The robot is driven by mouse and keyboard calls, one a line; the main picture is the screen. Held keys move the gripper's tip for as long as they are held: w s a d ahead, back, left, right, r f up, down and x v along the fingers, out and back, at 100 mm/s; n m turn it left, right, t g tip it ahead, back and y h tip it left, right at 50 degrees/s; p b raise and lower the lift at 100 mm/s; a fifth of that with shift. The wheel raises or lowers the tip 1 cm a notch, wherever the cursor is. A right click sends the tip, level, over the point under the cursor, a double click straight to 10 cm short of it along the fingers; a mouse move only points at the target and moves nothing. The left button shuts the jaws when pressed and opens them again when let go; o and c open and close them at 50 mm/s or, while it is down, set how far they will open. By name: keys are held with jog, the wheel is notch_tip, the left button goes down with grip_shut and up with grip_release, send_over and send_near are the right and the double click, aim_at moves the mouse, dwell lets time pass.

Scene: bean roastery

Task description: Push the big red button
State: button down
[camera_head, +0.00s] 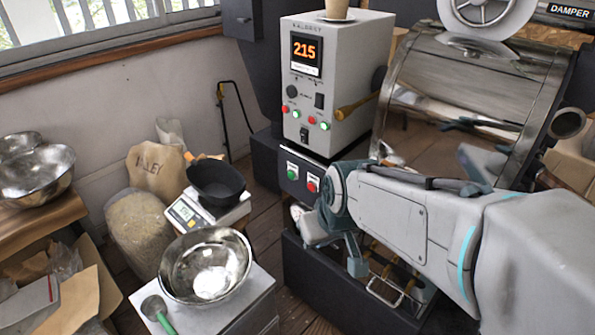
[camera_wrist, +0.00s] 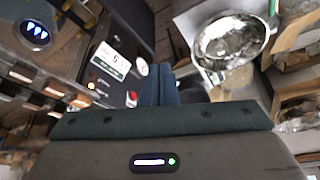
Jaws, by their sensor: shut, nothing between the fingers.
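A red button (camera_head: 312,185) sits on the dark front panel under the grey control box, to the right of a green button (camera_head: 292,171). My gripper is shut and empty; its two blue-grey fingers (camera_wrist: 160,80) touch each other in the wrist view. In the head view my arm comes in from the right, and its end is just right of and below the red button. A gap shows between the button and the fingers there.
The control box (camera_head: 325,75) shows 215 and has small red and green buttons. The steel roaster drum (camera_head: 455,85) stands right of it. A steel bowl (camera_head: 205,267), a scale (camera_head: 193,213) with a black pan (camera_head: 216,190), and a sack (camera_head: 140,225) are at the left.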

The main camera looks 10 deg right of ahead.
aim_at(312, 187)
jog(key=w+a+f+n+t+h+b, duration=0.1)
jog(key=w+f+n+t+h+b, duration=0.1)
jog(key=w+f+n+t+b, duration=0.6)
jog(key=w+a+f+n+t+h+b, duration=0.2)
jog(key=w+f+n+t+b, duration=0.5)
jog(key=w, duration=1.2)
notch_tip(312, 187, down, 4)
jog(key=n+b, duration=0.1)
jog(key=n, duration=0.4)
jog(key=shift+f+n+t, duration=0.15)
jog(key=shift+n+t, duration=0.25)
jog(key=w+d+b, duration=0.1)
jog(key=w+d, duration=0.4)
jog(key=d, duration=0.2)
